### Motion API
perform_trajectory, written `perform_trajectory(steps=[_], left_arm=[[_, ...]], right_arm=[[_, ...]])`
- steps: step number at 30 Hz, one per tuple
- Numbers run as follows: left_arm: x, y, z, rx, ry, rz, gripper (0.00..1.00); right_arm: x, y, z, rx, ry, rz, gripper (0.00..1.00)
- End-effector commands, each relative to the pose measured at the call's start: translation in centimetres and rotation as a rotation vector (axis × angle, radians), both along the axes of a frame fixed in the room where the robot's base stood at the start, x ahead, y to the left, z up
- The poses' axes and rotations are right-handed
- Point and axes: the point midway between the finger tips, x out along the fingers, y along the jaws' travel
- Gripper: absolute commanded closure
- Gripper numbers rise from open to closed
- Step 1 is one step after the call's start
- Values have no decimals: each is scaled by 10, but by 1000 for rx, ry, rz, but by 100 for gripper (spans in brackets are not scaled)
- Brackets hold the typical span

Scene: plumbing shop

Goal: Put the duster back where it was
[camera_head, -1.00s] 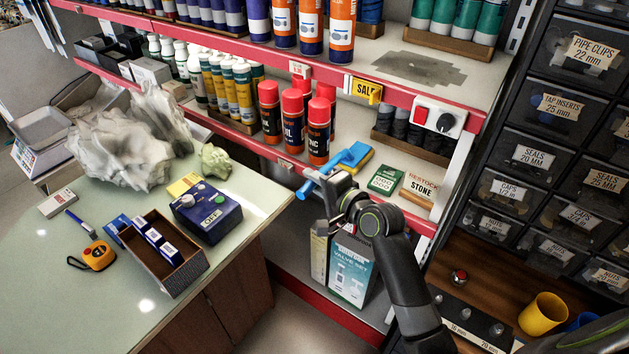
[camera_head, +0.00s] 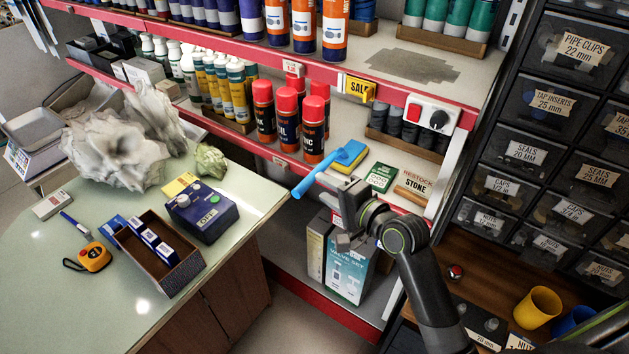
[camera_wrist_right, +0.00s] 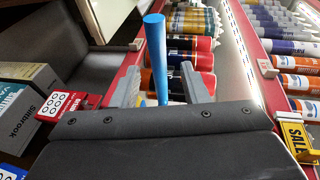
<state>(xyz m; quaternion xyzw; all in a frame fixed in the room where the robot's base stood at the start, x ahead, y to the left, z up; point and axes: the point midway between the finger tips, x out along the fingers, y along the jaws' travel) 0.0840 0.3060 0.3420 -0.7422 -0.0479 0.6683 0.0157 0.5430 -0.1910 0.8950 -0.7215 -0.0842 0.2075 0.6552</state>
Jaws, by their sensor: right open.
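The duster (camera_head: 315,176) has a blue handle and a blue and yellow head. It lies on the middle shelf (camera_head: 285,145), with the handle sticking out over the red front edge. My right gripper (camera_head: 340,222) is open and empty in the head view, just below and in front of the shelf edge, apart from the duster. In the right wrist view the blue handle (camera_wrist_right: 157,60) shows beyond and between the open fingers (camera_wrist_right: 160,88). My left gripper is not in view.
Red-capped spray cans (camera_head: 288,118) stand left of the duster, and a green box (camera_head: 381,178) lies to its right. A valve set box (camera_head: 346,268) stands on the lower shelf behind my gripper. A counter (camera_head: 75,290) is at left, drawers (camera_head: 545,150) at right.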

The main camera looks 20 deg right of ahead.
Motion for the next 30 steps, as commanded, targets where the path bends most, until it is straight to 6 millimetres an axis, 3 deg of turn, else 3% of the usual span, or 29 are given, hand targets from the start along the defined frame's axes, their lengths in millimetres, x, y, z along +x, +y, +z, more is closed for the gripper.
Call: perform_trajectory(steps=[3, 10, 30], left_arm=[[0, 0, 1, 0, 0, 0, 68], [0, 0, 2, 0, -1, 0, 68], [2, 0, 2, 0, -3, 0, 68]], right_arm=[[-23, -10, 4, -3, 1, 0, 60], [-47, -21, 10, -1, 1, 0, 60], [-51, -23, 11, 0, 0, 1, 60]])
